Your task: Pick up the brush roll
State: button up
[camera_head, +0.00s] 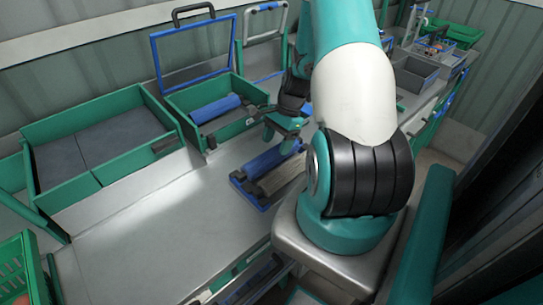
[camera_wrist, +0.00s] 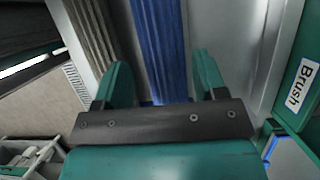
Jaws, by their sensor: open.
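A blue, bristly roll, which looks like the brush roll (camera_head: 266,161), lies beside a grey-brown roll (camera_head: 281,177) in a low blue-edged tray on the bench. My gripper (camera_head: 285,136) is open and empty over the far end of these rolls. In the wrist view the blue roll (camera_wrist: 162,40) runs lengthwise between the spread fingers of my gripper (camera_wrist: 163,82), and the grey-brown roll (camera_wrist: 92,35) passes by the left finger. I cannot tell the height left between fingers and roll. Another blue roll (camera_head: 216,108) lies in a green box.
The green box (camera_head: 208,140) has a raised blue-framed lid (camera_head: 193,50). A label reading "Brush" (camera_wrist: 301,84) shows on a green wall at the right. A wide green tray (camera_head: 110,172) with dark panels stands at left. Grey bins (camera_head: 415,75) stand behind my arm. The bench front is clear.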

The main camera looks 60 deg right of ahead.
aim_at(275, 150)
jog(key=shift+d+p+x, duration=0.15)
jog(key=shift+p+x, duration=0.35)
jog(key=shift+x, duration=0.85)
jog(key=shift+d+p+x, duration=0.1)
jog(key=shift+p+x, duration=0.4)
jog(key=shift+x, duration=0.85)
jog(key=c, duration=0.8)
